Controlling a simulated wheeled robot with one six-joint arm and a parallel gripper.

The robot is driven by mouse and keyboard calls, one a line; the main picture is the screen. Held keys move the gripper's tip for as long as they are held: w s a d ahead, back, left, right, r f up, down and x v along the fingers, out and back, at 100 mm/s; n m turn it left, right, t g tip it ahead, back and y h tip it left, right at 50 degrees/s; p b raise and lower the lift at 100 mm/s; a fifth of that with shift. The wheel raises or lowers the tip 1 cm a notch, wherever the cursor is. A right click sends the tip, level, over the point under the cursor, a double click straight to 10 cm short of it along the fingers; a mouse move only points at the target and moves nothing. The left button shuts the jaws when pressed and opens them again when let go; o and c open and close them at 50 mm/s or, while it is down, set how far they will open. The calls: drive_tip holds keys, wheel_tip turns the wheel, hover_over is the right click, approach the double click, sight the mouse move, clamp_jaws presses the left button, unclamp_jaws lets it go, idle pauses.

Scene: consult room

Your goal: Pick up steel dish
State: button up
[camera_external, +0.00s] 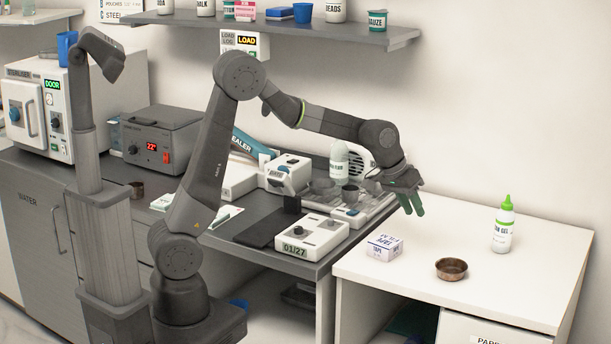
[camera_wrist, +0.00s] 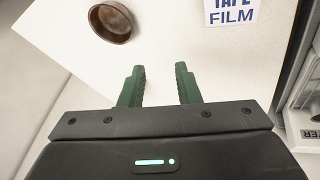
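A small round brown metallic dish (camera_external: 451,269) sits on the white table at the right. It is the only dish I see on that table, and its colour looks bronze rather than silver. In the wrist view the dish (camera_wrist: 112,21) is at the upper left, beyond my fingertips. My gripper (camera_external: 413,203) has green fingers and hangs above the table's back left part, apart from the dish. In the wrist view the fingers (camera_wrist: 160,75) stand apart with nothing between them.
A tape box (camera_external: 384,247) lies left of the dish, and a green-capped gel bottle (camera_external: 503,225) stands behind it. The white table (camera_external: 400,280) has free room around the dish. The dark counter (camera_external: 285,252) at left is crowded with devices. A shelf (camera_external: 300,25) hangs above.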

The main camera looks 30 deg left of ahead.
drive_tip(key=s+d, duration=0.3)
drive_tip(key=p, duration=0.1)
hover_over(440, 261)
drive_tip(key=s+a, duration=0.1)
drive_tip(key=a, duration=0.2)
drive_tip(key=shift+m, duration=0.4)
wheel_tip(440, 261, down, 8)
drive_tip(key=shift+d+r, duration=0.15)
drive_tip(key=shift+r, duration=0.1)
drive_tip(key=shift+h, duration=0.3)
drive_tip(key=shift+s+p+x, duration=0.15)
drive_tip(key=shift+p+x, duration=0.25)
drive_tip(key=shift+x, duration=0.95)
drive_tip(key=shift+s+p+x, duration=0.15)
drive_tip(key=shift+p+x, duration=0.2)
drive_tip(key=shift+x, duration=0.95)
drive_tip(key=shift+d, duration=0.1)
drive_tip(key=shift+c, duration=0.2)
clamp_jaws()
